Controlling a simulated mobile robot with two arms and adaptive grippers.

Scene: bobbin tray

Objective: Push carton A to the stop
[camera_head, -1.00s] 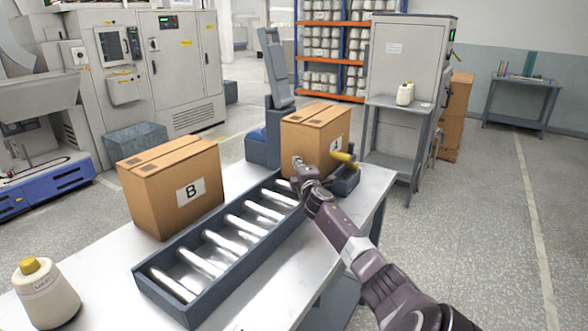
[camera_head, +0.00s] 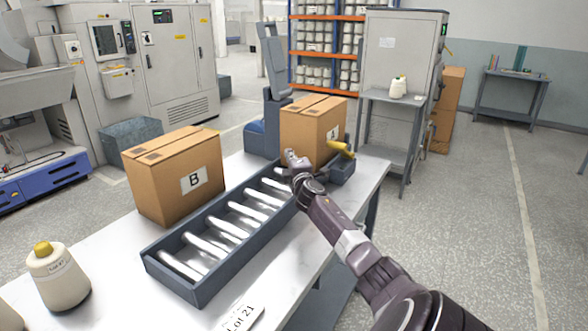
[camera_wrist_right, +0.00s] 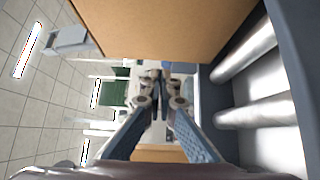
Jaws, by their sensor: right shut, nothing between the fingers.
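Carton A (camera_head: 311,130), a brown box with a white label, stands at the far end of the roller track (camera_head: 172,262). A yellow piece (camera_head: 341,149) sticks out at that end, just right of the carton; I cannot tell whether it is the stop or whether the carton touches it. My right gripper (camera_head: 291,158) is shut and empty at the carton's near side; contact is unclear. In the right wrist view the shut fingers (camera_wrist_right: 160,100) are beside a large brown carton face (camera_wrist_right: 165,28), with rollers at right. My left gripper is out of view.
Carton B (camera_head: 173,180) stands on the table left of the track. A yellow-topped cone of thread (camera_head: 58,277) is at the near left. A card (camera_head: 242,318) lies at the table's front. Bare table (camera_head: 285,248) lies right of the track.

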